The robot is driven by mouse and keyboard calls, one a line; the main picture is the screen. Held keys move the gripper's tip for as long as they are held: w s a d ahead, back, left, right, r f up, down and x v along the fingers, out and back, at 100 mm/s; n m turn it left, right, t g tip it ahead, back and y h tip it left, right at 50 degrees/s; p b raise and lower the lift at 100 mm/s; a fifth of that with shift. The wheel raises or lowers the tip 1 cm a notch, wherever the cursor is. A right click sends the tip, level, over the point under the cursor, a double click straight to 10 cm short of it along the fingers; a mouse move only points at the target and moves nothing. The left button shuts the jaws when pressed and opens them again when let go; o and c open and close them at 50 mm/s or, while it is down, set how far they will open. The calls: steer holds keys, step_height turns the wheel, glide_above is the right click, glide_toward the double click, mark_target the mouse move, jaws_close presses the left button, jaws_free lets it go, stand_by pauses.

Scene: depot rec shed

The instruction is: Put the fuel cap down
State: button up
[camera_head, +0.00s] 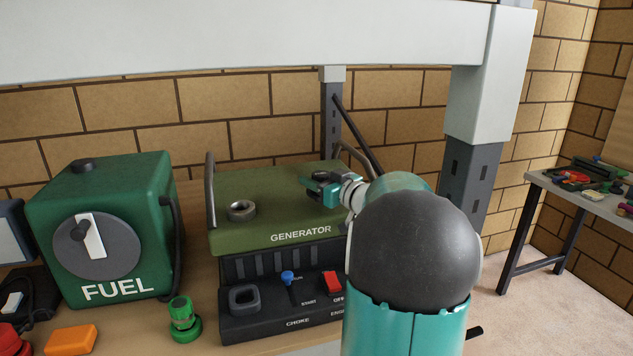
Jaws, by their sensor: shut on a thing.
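The green generator (285,213) stands on the bench in the middle, with an open metal filler neck (241,211) on its top. My gripper (318,184) is above the right part of the generator's top, to the right of the filler neck. It is shut on a small dark thing, which I take to be the fuel cap (322,177). The fingers hide most of it, and I cannot tell whether it touches the generator's top.
A green fuel can (110,240) stands at the left. A green fitting (183,318) and an orange block (71,340) lie in front. The generator's front panel has a choke knob, a blue lever and a red switch (332,283). A cluttered side table (580,190) stands far right.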

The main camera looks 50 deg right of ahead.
steer(key=shift+f, duration=0.25)
steer(key=o, duration=1)
steer(key=shift+f, duration=0.15)
